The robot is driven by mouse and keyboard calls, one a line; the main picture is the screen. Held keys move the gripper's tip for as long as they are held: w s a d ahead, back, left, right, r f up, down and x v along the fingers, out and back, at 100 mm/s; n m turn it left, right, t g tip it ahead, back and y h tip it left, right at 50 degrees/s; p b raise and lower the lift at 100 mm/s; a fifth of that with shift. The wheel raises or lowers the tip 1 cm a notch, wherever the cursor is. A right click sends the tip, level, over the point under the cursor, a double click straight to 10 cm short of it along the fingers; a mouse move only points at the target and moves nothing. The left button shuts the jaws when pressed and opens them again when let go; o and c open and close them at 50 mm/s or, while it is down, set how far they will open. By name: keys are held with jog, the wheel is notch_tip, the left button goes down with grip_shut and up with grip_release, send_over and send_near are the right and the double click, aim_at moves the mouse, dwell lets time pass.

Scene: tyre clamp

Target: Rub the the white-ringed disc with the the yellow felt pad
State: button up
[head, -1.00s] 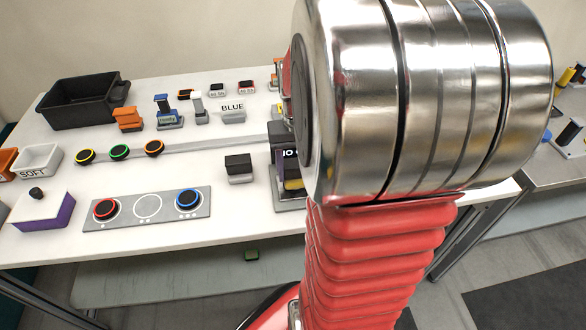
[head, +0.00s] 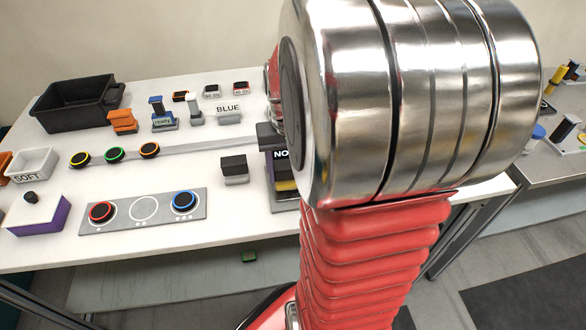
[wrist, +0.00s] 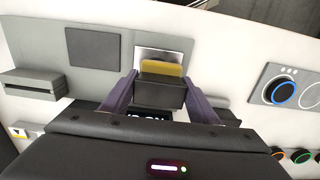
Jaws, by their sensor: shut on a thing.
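The yellow felt pad (wrist: 160,68) is the yellow face on a dark block (wrist: 160,94). In the wrist view my gripper (wrist: 158,90) is shut on this block, with one purple-grey finger on each side. A yellow strip on a dark piece (head: 285,186) also shows in the head view beside my arm, by a dark stand with a partly hidden label. My arm hides the gripper there. I cannot make out a white-ringed disc. A printed white circle (head: 144,208) lies bare on the grey plate between a red-ringed and a blue-ringed disc.
The grey plate (head: 120,221) lies near the bench's front edge. Discs ringed yellow, green and orange (head: 149,150) sit on a rail behind it. A purple-sided block (head: 38,212), a white SOFT tray (head: 34,164) and a black bin (head: 78,100) stand at left.

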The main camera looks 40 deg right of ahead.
jog(key=shift+w+a, duration=0.1)
jog(key=shift+a, duration=0.15)
jog(key=shift+s+d, duration=0.75)
jog(key=shift+d, duration=0.3)
jog(key=shift+w+a, duration=0.75)
jog(key=shift+a, duration=0.3)
jog(key=shift+s+d, duration=0.35)
jog(key=shift+d, duration=0.2)
